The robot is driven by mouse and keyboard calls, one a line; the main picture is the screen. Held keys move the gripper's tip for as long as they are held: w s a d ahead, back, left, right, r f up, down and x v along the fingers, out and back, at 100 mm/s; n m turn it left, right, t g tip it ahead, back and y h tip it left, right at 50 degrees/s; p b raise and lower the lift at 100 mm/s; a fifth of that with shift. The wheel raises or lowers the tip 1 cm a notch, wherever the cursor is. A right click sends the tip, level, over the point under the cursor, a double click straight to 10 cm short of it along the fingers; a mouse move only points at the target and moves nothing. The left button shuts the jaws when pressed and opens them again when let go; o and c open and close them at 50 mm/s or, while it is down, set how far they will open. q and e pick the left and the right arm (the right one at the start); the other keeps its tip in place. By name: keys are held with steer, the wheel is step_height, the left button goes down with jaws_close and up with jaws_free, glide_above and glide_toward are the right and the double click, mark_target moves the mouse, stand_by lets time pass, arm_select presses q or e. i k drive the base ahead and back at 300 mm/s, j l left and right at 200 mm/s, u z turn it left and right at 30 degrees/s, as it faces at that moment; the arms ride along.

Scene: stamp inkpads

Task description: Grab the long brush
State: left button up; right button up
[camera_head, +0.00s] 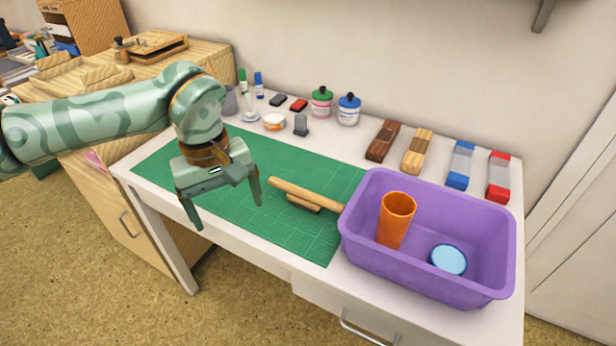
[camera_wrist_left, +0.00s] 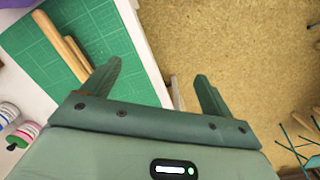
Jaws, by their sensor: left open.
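The long brush (camera_head: 307,194) lies on the green cutting mat (camera_head: 335,237). It has a long light wooden handle, with a shorter darker part below it, and its right end reaches close to the purple bin. My left gripper (camera_head: 226,214) is open and empty, to the left of the brush and above the mat's front area. In the left wrist view my left gripper (camera_wrist_left: 157,75) has its fingers spread apart, with the brush to the left of them. My right gripper is not in view.
A purple bin (camera_head: 425,272) with an orange cup (camera_head: 396,219) and a light blue round piece (camera_head: 448,260) stands right of the brush. Ink jars, inkpads and stamps line the table's back. The mat's left part is clear.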

mark_target(307, 200)
steer(key=i+j+z, duration=0.9)
steer(key=k, duration=0.1)
